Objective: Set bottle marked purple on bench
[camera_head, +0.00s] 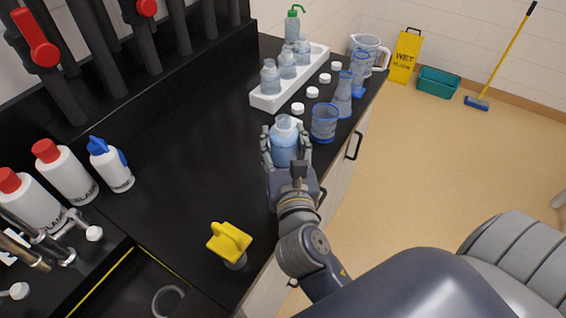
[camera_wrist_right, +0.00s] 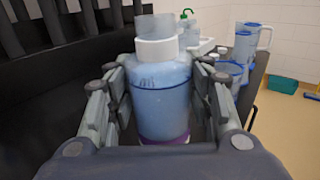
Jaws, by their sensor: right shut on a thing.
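The bottle (camera_head: 284,157) is clear with blue-tinted liquid and a white collar at its neck. It also shows upright in the right wrist view (camera_wrist_right: 160,98), where a purple band (camera_wrist_right: 168,140) shows at its base. My right gripper (camera_head: 285,146) is shut on the bottle, one finger on each side. The bottle is over the black bench (camera_head: 190,205), near its front edge. I cannot tell whether its base touches the top. My left gripper is not in view.
A blue-rimmed beaker (camera_head: 324,122) stands close right of the bottle, with flasks and white caps beyond. A white rack (camera_head: 263,101) of bottles stands behind. Left are red-capped bottles (camera_head: 66,172); a yellow-handled item (camera_head: 230,240) is near the sink. The bench left of the bottle is clear.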

